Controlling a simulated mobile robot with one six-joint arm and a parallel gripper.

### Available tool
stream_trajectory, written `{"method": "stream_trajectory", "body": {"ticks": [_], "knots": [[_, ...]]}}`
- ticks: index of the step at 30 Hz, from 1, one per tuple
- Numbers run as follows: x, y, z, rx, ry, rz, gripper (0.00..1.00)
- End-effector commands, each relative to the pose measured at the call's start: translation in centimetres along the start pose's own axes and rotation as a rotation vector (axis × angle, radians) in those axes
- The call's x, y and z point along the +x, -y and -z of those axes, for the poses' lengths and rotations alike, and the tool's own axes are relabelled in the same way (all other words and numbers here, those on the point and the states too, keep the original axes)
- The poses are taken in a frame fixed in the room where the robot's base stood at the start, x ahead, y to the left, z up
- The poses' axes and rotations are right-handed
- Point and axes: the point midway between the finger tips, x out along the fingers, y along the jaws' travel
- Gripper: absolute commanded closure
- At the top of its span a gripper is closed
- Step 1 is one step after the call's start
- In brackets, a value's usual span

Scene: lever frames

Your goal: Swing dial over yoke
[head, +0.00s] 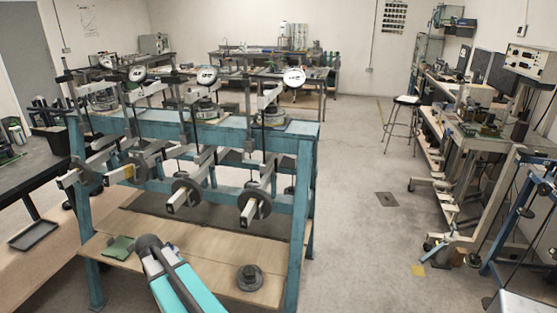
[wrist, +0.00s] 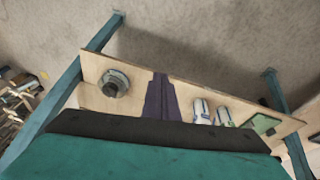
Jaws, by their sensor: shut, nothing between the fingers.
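Several dial gauges with white faces stand on the lever frames along the teal bench. One dial (head: 294,77) is at the right end, another dial (head: 206,75) is in the middle, and further dials (head: 138,73) are to the left. I cannot tell which dial is meant or pick out its yoke at this size. My gripper (wrist: 160,78) is shut and empty, its dark fingers seen above the lower shelf in the wrist view. No dial shows in that view.
The teal bench (head: 305,180) has levers with round weights (head: 254,206) jutting towards me. Two white-and-blue items (wrist: 202,110) lie there too.

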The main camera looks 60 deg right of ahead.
Motion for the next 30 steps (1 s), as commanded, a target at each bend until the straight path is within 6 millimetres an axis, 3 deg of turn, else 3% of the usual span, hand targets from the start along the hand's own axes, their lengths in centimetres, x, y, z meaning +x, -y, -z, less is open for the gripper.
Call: {"method": "stream_trajectory", "body": {"ticks": [1, 3, 14, 23, 30], "knots": [[-1.4, 0.0, 2.1, 0.049, -0.024, 0.009, 1.0], [-3.0, -0.2, 4.4, 0.116, -0.053, 0.02, 1.0], [-12.5, -3.2, 15.8, 0.46, -0.205, 0.084, 1.0], [-21.5, -7.6, 24.2, 0.75, -0.328, 0.154, 1.0], [-29.4, -12.4, 29.8, 0.982, -0.428, 0.223, 1.0]]}}
